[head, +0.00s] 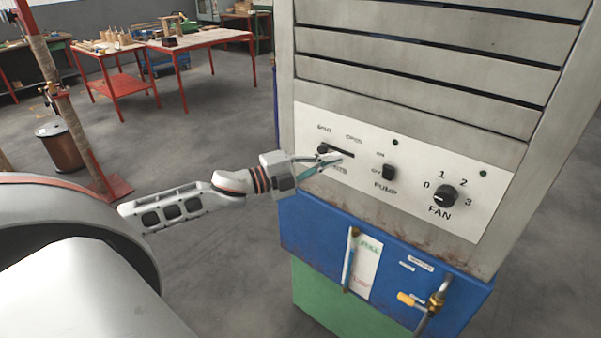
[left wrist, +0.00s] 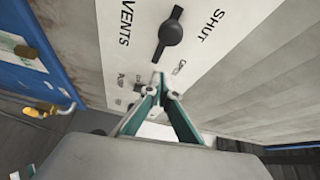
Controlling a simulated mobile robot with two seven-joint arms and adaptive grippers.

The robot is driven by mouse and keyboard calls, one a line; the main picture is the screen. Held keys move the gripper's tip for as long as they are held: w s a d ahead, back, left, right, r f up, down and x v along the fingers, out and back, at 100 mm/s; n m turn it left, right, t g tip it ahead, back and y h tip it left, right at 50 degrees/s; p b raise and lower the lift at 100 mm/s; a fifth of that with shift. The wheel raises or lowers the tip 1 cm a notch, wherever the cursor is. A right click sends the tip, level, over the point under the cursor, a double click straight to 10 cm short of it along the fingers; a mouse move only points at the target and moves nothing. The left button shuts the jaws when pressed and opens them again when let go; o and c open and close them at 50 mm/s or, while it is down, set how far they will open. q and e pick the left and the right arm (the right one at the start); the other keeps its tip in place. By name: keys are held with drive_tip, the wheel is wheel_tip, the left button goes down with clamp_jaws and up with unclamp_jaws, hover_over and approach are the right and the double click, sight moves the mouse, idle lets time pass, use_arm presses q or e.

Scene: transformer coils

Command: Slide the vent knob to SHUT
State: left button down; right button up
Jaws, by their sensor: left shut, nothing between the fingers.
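The vent knob (head: 323,149) is black and sits at the left end of its dark slot (head: 343,153), under the SHUT label; the OPEN label is over the right part. The knob (left wrist: 172,32) also shows in the left wrist view, near the word SHUT and away from OPEN. My left gripper (head: 336,159) is shut and empty, with its fingertips in front of the panel by the slot, right of the knob. In the left wrist view its fingertips (left wrist: 158,82) are apart from the knob, towards the OPEN side. Contact with the panel cannot be told.
The pump switch (head: 389,172) and the fan dial (head: 445,196) are on the same white panel, right of my gripper. Below is a blue box (head: 310,232) with a yellow-handled valve (head: 407,299). Red tables (head: 205,38) stand far behind. The floor left of the cabinet is open.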

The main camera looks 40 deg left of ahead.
use_arm(q)
drive_tip(key=b+v, duration=0.1)
drive_tip(key=v, duration=0.8)
drive_tip(key=shift+s+a, duration=0.25)
drive_tip(key=shift+f, duration=0.15)
drive_tip(key=s+d+f+n+y, duration=0.1)
drive_tip(key=s+f+n+y, duration=0.1)
drive_tip(key=f+n, duration=0.35)
drive_tip(key=s+d+f+n+y, duration=0.1)
drive_tip(key=s+f+n+y, duration=0.1)
drive_tip(key=f, duration=0.7)
drive_tip(key=s+d+f+n+y, duration=0.15)
drive_tip(key=f+n, duration=0.25)
drive_tip(key=f, duration=0.4)
drive_tip(key=s+d+f+n+g+y, duration=0.1)
drive_tip(key=s+d+f+n+g, duration=0.4)
drive_tip(key=s+d+f, duration=0.7)
drive_tip(key=d+f+n, duration=0.1)
drive_tip(key=d+f, duration=0.1)
drive_tip(key=d, duration=0.1)
drive_tip(key=shift+d+f, duration=0.3)
drive_tip(key=shift+f, duration=0.05)
drive_tip(key=shift+w+n, duration=0.1)
drive_tip(key=shift+n, duration=0.15)
